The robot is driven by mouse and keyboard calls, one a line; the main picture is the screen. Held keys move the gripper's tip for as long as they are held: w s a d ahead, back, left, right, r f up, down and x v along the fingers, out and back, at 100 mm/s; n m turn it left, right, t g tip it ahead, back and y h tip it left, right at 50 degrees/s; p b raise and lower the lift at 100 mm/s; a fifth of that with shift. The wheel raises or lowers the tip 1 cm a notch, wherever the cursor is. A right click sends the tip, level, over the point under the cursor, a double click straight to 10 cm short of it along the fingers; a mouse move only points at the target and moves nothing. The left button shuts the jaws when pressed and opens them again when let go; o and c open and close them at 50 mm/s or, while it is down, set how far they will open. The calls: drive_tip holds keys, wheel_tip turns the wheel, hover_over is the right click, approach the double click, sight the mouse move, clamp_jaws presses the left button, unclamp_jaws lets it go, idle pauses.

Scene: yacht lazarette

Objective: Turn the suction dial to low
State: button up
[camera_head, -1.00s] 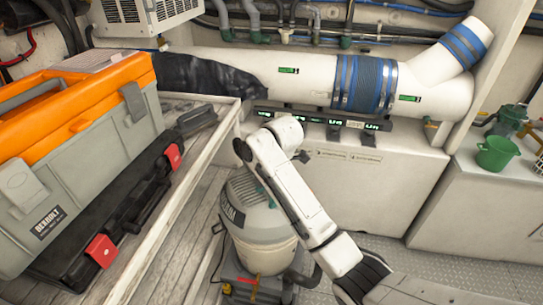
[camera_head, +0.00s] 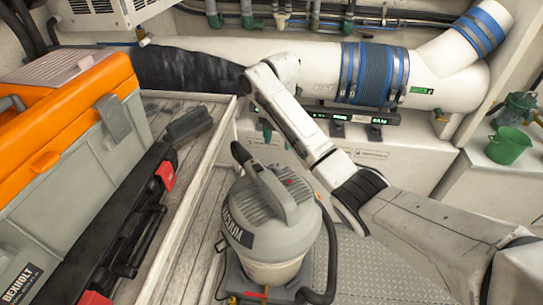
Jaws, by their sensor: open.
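The grey vacuum (camera_head: 240,231), with lettering on its side, stands on the floor at the middle bottom of the head view. A grey handle arches over its ribbed top, and a small reddish part (camera_head: 289,181) shows beside the handle. I cannot make out a suction dial or its setting; it may be hidden or too small. My white arm reaches from the lower right up to a bend above and behind the vacuum. My gripper is not visible; the far end of the arm is hidden behind its own links.
An orange and grey toolbox (camera_head: 70,115) and a black case (camera_head: 125,215) fill the bench at left. A wide white pipe (camera_head: 290,62) with a blue-banded sleeve crosses the back. A dark hose (camera_head: 331,250) curves beside the vacuum. A green bucket (camera_head: 507,146) stands at right.

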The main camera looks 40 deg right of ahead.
sight(277, 167)
wheel_tip(277, 167, down, 10)
drive_tip(key=shift+f, duration=0.25)
idle(0.4)
clamp_jaws()
idle(0.3)
